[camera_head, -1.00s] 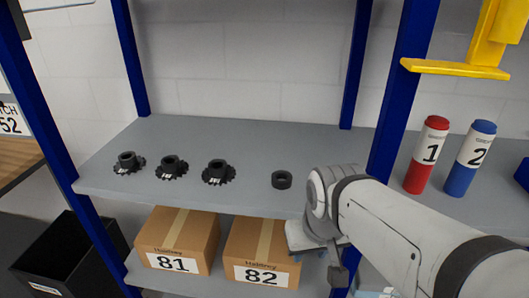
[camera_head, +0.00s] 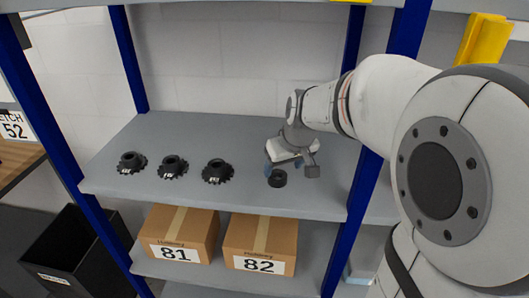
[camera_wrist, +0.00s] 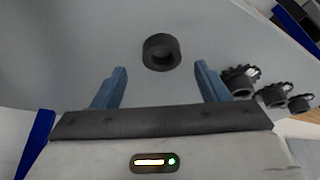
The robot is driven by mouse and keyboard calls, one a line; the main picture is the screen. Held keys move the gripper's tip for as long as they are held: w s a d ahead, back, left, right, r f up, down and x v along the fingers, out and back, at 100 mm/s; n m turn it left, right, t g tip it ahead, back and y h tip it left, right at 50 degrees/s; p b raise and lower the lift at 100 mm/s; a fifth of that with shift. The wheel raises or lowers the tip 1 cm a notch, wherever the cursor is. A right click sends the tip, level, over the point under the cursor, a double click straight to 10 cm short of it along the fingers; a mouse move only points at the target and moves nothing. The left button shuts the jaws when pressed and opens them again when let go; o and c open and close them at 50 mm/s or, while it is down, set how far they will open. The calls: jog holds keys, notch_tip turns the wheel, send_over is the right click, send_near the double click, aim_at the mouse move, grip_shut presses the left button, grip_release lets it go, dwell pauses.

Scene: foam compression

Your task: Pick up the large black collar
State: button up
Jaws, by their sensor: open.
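The large black collar (camera_head: 277,178) is a plain dark ring lying flat on the grey shelf, to the right of the toothed parts. In the wrist view the collar (camera_wrist: 161,52) sits just beyond the fingertips, roughly centred between them. My gripper (camera_head: 284,167) is over the shelf right by the collar. In the wrist view my gripper (camera_wrist: 161,75) shows two blue fingers spread apart with nothing between them. In the head view the fingers are small, and I cannot tell whether they touch the collar.
Several black toothed gears (camera_head: 173,167) stand in a row left of the collar on the grey shelf (camera_head: 250,200). Blue posts (camera_head: 347,200) frame the shelf. Boxes 81 (camera_head: 178,236) and 82 (camera_head: 260,245) sit on the level below. A black bin (camera_head: 75,255) stands at lower left.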

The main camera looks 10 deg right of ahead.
aim_at(279, 173)
jog(key=shift+p+x, duration=0.75)
jog(key=shift+x, duration=1.95)
jog(key=shift+w+a+r, duration=0.1)
jog(key=shift+w, duration=0.1)
jog(key=shift+c, duration=0.5)
jog(key=c, duration=1)
